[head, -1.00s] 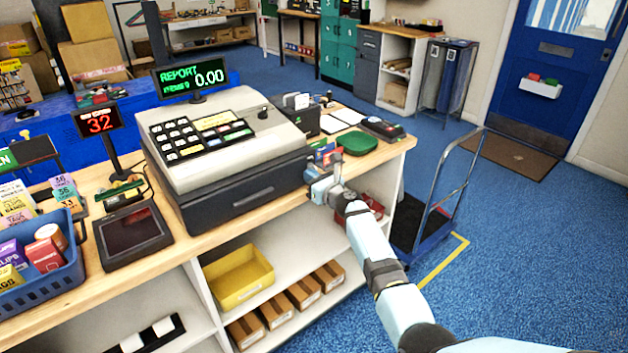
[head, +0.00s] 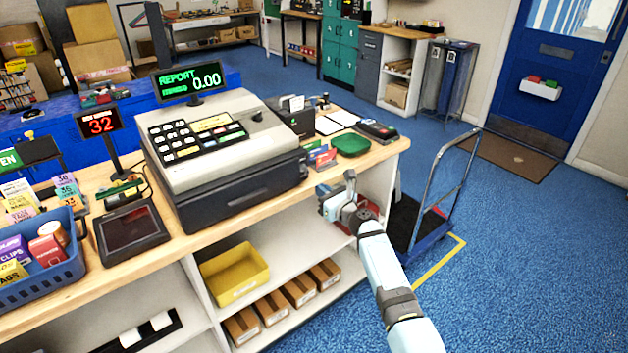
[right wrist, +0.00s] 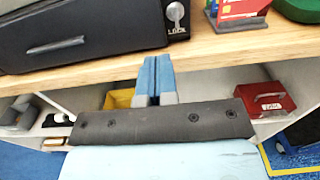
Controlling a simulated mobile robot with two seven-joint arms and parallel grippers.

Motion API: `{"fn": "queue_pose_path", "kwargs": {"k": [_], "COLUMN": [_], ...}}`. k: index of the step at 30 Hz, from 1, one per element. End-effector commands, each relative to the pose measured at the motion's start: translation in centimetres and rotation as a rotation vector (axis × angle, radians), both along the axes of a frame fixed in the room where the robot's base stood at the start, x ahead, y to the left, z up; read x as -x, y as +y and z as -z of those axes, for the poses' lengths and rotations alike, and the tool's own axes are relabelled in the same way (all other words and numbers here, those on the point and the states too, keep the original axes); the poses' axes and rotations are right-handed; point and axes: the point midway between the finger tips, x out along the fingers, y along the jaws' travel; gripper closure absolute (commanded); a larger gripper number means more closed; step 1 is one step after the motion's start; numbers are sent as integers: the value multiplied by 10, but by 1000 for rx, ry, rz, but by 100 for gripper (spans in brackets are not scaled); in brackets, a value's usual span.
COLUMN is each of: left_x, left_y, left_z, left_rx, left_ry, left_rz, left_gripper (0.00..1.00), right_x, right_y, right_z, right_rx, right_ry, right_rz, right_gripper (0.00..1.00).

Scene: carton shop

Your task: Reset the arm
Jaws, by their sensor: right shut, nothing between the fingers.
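My right gripper (head: 326,200) is in front of the counter (head: 290,205), just below the edge of its wooden top and right of the cash register (head: 235,150). In the right wrist view its two blue fingertips (right wrist: 155,78) are together with nothing between them. The register's dark drawer is closed, and it also shows at the top left of the right wrist view (right wrist: 85,38). My left gripper is not in the head view.
A yellow bin (head: 234,274) and several cardboard boxes (head: 300,291) stand on the shelves below. A red box (right wrist: 265,101) sits on the shelf right of my fingers. A hand trolley (head: 440,200) stands right of the counter.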

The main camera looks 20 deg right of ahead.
Motion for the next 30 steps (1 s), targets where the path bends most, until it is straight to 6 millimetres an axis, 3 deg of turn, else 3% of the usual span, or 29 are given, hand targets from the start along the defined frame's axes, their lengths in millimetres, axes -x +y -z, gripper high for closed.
{"fn": "queue_pose_path", "kwargs": {"k": [6,17,20,23,27,30], "left_x": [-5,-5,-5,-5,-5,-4], "left_y": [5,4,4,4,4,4], "left_z": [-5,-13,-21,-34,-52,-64], "left_rx": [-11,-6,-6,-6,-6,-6], "left_ry": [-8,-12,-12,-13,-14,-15], "left_rz": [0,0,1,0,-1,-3], "left_gripper": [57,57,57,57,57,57], "right_x": [37,60,88,137,224,289], "right_y": [-14,-18,-14,-8,5,17], "right_z": [0,8,29,59,93,105], "right_rx": [0,72,306,701,1342,1769], "right_ry": [0,0,-9,-40,-146,-269], "right_rz": [1,-2,-13,-62,-214,-364], "right_gripper": [100,100,100,100,100,100]}}
